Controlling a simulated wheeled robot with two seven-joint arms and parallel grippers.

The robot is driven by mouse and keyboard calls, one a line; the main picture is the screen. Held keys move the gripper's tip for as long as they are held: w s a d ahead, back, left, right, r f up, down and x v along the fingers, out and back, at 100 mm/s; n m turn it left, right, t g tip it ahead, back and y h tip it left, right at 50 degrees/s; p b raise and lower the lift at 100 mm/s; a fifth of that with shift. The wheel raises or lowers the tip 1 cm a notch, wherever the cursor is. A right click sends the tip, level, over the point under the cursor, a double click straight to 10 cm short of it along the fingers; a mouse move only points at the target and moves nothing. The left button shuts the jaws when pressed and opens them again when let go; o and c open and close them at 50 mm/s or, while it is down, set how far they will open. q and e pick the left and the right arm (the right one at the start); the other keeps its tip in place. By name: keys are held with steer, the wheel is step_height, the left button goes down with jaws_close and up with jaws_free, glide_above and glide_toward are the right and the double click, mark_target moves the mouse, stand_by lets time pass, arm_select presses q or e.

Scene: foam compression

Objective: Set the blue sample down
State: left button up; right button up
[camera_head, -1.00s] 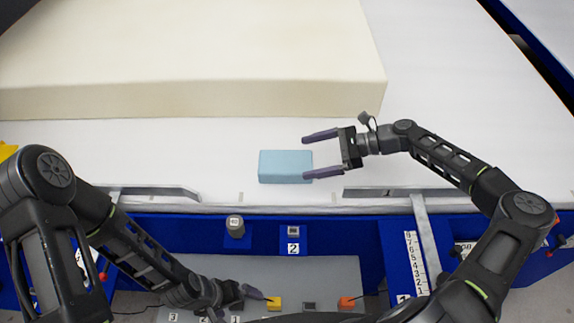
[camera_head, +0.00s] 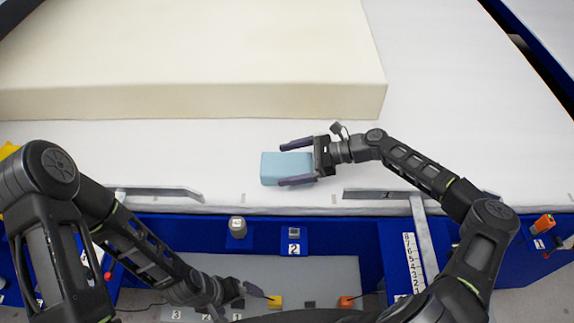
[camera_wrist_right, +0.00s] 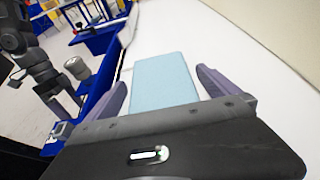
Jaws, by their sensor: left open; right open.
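The blue sample (camera_head: 270,170) is a light blue block lying flat on the white table top (camera_head: 440,110), in front of the large cream foam block. My right gripper (camera_head: 288,164) is open, with its two fingers on either side of the block's right part. In the right wrist view the blue sample (camera_wrist_right: 163,82) lies between the open fingers (camera_wrist_right: 165,92), with a gap visible at the right finger. My left gripper (camera_head: 256,293) is open, low in the picture over the grey shelf, near a small yellow block.
The cream foam block (camera_head: 200,100) fills the back left. Metal rails (camera_head: 160,192) run along the table's front edge. A grey weight (camera_head: 237,227) stands on the blue front ledge. The yellow block (camera_head: 275,302) and an orange block (camera_head: 346,302) sit below. The table right of the foam is clear.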

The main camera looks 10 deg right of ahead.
mark_target(287, 163)
steer(key=shift+a+f, duration=0.1)
steer(key=shift+a, duration=0.15)
stand_by(0.4)
steer(key=c, duration=1.4)
step_height(287, 163, up, 10)
steer(key=shift+b, duration=0.8)
